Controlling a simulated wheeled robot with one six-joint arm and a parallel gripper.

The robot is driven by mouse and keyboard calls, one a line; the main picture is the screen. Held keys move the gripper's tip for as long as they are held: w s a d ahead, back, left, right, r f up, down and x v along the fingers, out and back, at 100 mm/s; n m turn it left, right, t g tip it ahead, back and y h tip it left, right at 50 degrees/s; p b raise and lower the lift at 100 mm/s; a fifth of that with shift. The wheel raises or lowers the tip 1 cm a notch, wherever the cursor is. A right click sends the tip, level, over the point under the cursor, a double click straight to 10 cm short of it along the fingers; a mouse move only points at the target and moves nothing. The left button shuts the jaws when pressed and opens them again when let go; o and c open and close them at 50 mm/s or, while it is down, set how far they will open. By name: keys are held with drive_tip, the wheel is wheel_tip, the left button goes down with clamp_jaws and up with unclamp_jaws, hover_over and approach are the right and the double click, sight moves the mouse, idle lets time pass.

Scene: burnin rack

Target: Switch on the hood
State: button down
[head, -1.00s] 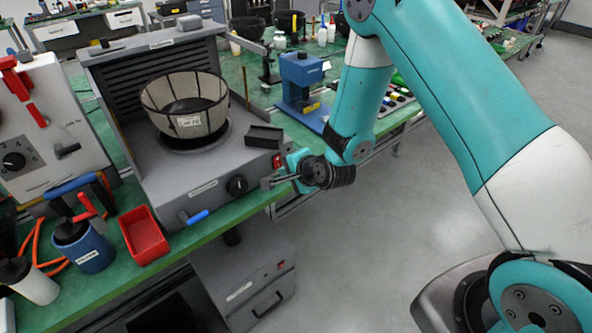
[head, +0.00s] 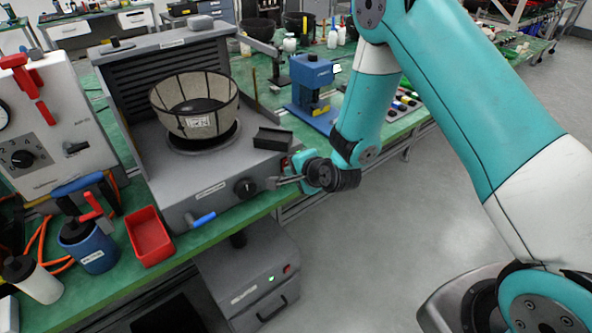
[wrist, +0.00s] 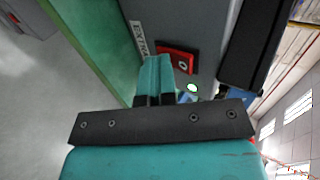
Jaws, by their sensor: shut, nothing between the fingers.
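The hood (head: 165,165) is a grey bench unit with a slatted back, a mesh basket and a dark knob on its front. Its red rocker switch is on the right side and shows in the wrist view (wrist: 181,62), with a "0" mark on its visible part. A small green lamp (wrist: 193,88) is lit beside the switch. My gripper (wrist: 157,66) is shut and empty, with its teal fingertips at the left end of the switch, covering part of it. Whether they touch is unclear. In the head view my gripper (head: 292,163) is at the hood's right front corner.
A grey box (head: 250,285) under the bench has a lit green lamp and a red button. A dark tray (head: 272,138) sits at the hood's right edge. A blue press (head: 313,85) stands behind my arm. Floor on the right is clear.

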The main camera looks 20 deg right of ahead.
drive_tip(key=shift+a+r+p, duration=0.1)
drive_tip(key=shift+r+p, duration=0.55)
drive_tip(key=shift+r, duration=0.25)
drive_tip(key=shift+f, duration=0.1)
